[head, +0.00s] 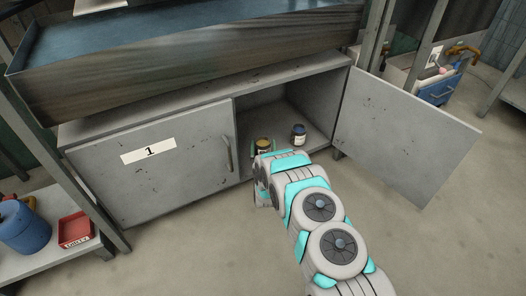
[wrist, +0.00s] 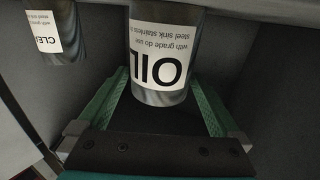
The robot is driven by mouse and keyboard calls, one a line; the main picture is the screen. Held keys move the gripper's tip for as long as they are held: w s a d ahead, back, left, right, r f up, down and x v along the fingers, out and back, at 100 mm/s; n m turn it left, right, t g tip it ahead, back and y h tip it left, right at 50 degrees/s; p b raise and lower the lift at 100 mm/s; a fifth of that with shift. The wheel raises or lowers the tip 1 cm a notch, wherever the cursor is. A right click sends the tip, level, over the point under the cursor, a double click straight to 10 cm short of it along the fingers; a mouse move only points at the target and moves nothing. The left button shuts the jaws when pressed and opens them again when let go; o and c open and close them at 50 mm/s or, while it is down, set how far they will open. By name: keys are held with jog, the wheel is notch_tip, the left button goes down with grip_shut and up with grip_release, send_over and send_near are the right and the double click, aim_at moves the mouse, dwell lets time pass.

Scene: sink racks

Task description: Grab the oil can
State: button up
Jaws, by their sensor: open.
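The oil can (wrist: 160,60), a metal can with a white label reading OIL, stands between the fingers of my gripper (wrist: 160,92) in the wrist view. The fingers are open, one on each side of it, with dark space between the can and the gripper's palm. I cannot tell whether either finger touches it. In the head view, a can with a yellow top (head: 263,143), which appears to be the oil can, stands inside the open cabinet at the end of my arm. My arm partly hides it.
The right cabinet door (head: 405,130) is swung open. The left door (head: 155,165), marked 1, is closed. Cabinet walls enclose the cans.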

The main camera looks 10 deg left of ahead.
jog(key=shift+w+a, duration=0.1)
jog(key=shift+w, duration=0.45)
grip_shut()
dwell(0.5)
